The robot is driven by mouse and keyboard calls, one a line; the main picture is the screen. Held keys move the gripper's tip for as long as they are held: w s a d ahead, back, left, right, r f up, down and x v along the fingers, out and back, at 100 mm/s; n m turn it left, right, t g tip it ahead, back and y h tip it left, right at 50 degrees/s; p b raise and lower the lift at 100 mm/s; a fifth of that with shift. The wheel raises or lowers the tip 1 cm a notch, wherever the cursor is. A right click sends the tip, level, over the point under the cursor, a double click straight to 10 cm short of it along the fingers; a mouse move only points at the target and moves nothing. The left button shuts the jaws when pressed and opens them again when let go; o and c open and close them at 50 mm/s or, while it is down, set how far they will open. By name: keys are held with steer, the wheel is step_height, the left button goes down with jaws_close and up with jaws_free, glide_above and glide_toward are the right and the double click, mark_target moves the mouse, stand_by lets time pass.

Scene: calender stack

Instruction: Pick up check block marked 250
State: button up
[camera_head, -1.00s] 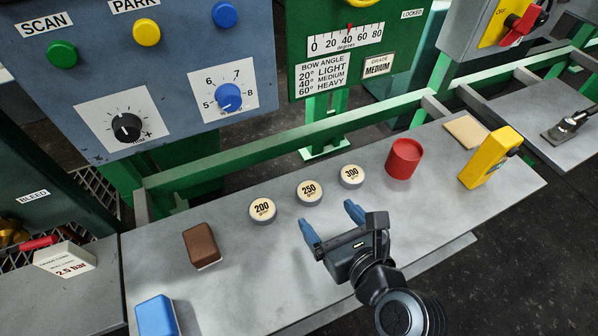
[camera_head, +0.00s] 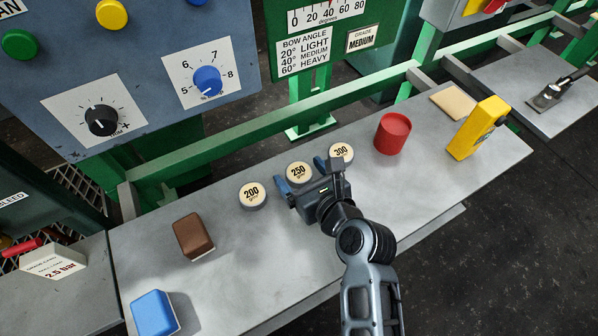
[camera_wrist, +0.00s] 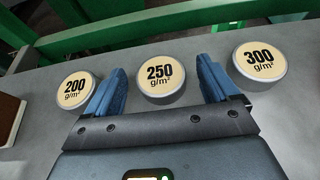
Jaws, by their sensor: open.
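The check block marked 250 (camera_head: 299,173) is a short round block with a cream top, standing on the grey bench. It also shows in the wrist view (camera_wrist: 161,79), between and just beyond my two blue fingers. My gripper (camera_head: 301,175) is open, with one finger on each side of the 250 block; the wrist view shows the open fingers too (camera_wrist: 160,82). I cannot tell whether either finger touches it. The block marked 200 (camera_head: 252,195) stands to the left, and the block marked 300 (camera_head: 341,152) to the right, close to my right finger.
A red cylinder (camera_head: 392,134) and a yellow device (camera_head: 478,128) stand further right. A brown block (camera_head: 193,237) and a blue block (camera_head: 154,312) lie on the left. A green rail (camera_head: 270,127) runs behind the bench (camera_head: 270,260). The bench front is mostly clear.

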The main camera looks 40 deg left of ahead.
steer(key=shift+c, duration=0.4)
steer(key=c, duration=1.1)
steer(key=shift+r, duration=0.15)
